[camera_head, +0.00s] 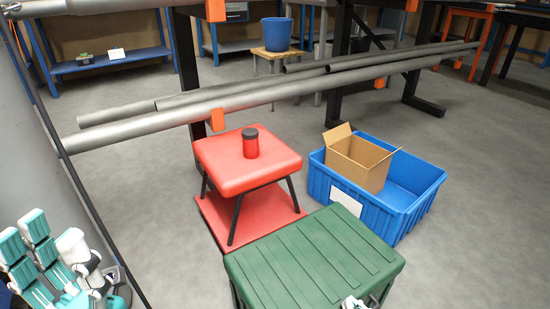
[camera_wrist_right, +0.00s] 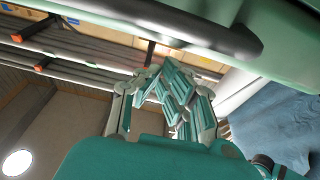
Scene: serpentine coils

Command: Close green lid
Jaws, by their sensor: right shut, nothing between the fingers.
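The green ribbed lid (camera_head: 315,255) lies flat as a broad top at the bottom middle of the head view. Its front and what is under it are mostly out of view, so I cannot tell whether it is fully seated. A small part of my right gripper (camera_head: 353,302) shows at the lid's near edge; I cannot tell whether it touches. In the right wrist view its teal and grey fingers (camera_wrist_right: 165,80) are together, with nothing between them. My left gripper (camera_head: 22,224) is at the far lower left, its teal fingers apart and empty, away from the lid.
A red stool (camera_head: 245,170) with a red and black canister (camera_head: 250,143) stands behind the lid. A blue crate (camera_head: 415,180) holding an open cardboard box (camera_head: 360,160) is behind to the right. Long grey pipes (camera_head: 230,100) cross beyond. Grey floor (camera_head: 480,230) is clear at right.

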